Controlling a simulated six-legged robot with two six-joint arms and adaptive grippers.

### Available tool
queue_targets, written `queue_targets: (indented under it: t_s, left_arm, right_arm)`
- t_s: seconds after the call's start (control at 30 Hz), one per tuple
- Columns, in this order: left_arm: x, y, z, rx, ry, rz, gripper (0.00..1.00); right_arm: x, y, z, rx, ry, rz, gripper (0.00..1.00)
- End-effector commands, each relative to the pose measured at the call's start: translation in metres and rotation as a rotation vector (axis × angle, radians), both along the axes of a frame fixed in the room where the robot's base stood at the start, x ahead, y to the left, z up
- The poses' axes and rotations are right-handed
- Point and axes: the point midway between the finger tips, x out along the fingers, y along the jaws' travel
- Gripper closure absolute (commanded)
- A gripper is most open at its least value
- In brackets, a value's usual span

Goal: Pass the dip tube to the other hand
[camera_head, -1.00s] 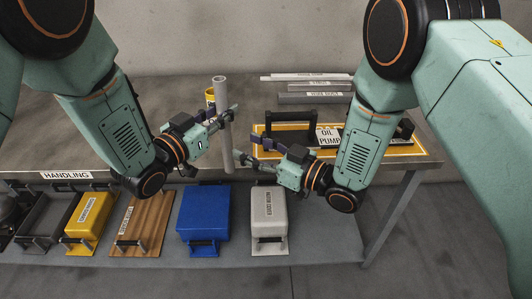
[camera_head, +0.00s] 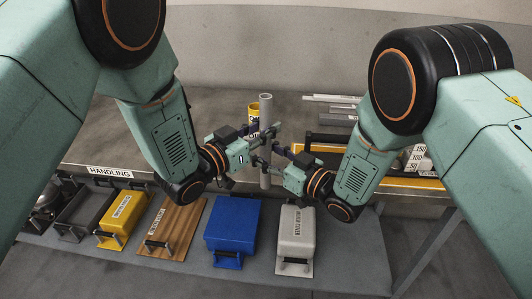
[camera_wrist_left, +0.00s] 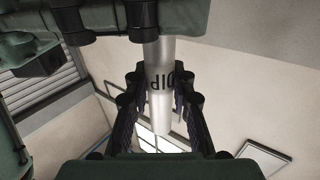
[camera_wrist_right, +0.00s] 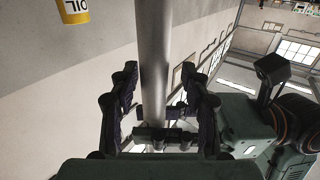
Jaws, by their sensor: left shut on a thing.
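The dip tube (camera_head: 265,108) is a grey upright cylinder in the middle of the head view. My left gripper (camera_head: 264,132) is shut on it around its upper half. The left wrist view shows the tube (camera_wrist_left: 161,100), with dark lettering, between the left fingers (camera_wrist_left: 158,90). My right gripper (camera_head: 268,155) is lower on the tube, coming from the right. In the right wrist view the tube (camera_wrist_right: 153,60) passes between the right fingers (camera_wrist_right: 158,90), which are open with gaps on both sides. Parts of both grippers are hidden behind each other and the tube.
A yellow-edged tray (camera_head: 405,181) lies to the right, partly behind my right arm. The lower shelf holds a blue box (camera_head: 233,225), a grey box (camera_head: 296,232) and a wooden board (camera_head: 176,222).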

Motion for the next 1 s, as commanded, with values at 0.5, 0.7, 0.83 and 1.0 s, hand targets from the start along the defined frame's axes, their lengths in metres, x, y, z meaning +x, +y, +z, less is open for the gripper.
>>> queue_targets:
  t_s: [0.5,0.7,0.83,1.0]
  left_arm:
    - [0.0008,-0.0001,0.001,0.0,-0.003,0.0,1.0]
    - [0.001,-0.0003,0.001,0.0,-0.004,0.0,0.73]
    - [0.0007,-0.0002,0.0007,0.0,-0.002,0.0,0.62]
    - [0.0003,-0.0001,0.0004,0.0,-0.001,0.0,0.49]
  right_arm:
    - [-0.0016,0.0014,0.0004,0.0,-0.002,0.007,1.0]
    - [-0.0023,0.0025,0.001,0.0,-0.005,0.011,1.0]
    - [-0.0014,0.0016,0.0008,0.0,-0.004,0.007,1.0]
    - [-0.0006,0.0006,0.0008,0.0,-0.003,0.003,1.0]
